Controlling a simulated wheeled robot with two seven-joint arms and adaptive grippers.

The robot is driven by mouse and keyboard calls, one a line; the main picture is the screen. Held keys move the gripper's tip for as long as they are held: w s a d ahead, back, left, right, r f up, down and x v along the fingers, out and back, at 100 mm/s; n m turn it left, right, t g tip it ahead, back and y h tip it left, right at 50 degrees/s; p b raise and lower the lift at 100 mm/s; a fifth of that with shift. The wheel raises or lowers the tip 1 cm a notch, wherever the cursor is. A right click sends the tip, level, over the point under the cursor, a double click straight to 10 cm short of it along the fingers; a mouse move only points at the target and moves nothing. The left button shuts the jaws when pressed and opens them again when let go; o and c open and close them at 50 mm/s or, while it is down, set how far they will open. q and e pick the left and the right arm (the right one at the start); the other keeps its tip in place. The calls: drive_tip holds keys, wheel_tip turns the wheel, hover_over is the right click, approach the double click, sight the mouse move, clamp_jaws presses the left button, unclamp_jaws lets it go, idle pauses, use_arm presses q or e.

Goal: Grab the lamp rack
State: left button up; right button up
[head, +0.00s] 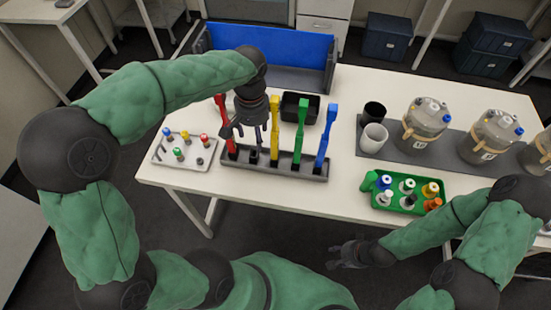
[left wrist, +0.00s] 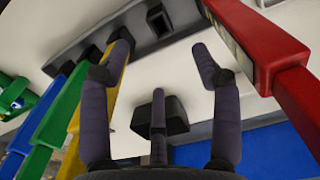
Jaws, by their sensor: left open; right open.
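The long dark grey rack (head: 285,168) stands on the table, holding upright red (head: 222,115), yellow (head: 275,125), green (head: 301,130) and blue (head: 323,135) pieces. I cannot tell whether these are the lamps. Its second socket, between red and yellow, looks empty; the left wrist view shows this open socket (left wrist: 158,20). My left gripper (head: 245,132) is open and empty above that part of the rack, between the red and yellow pieces; its spread fingers show in the left wrist view (left wrist: 155,75). My right gripper (head: 345,253) is open and empty, in front of the table's near edge.
A white tray (head: 165,160) with small coloured-top items is at left. A black bin (head: 310,97) and blue-backed holder (head: 290,48) stand behind. A green tray (head: 378,202) of bottles, cups (head: 374,138) and large vessels (head: 424,122) are at right. The front middle of the table is clear.

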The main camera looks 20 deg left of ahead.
sight(257, 152)
use_arm(q)
wheel_tip(257, 152, down, 9)
drive_tip(key=b, duration=0.3)
drive_tip(key=shift+f, duration=0.2)
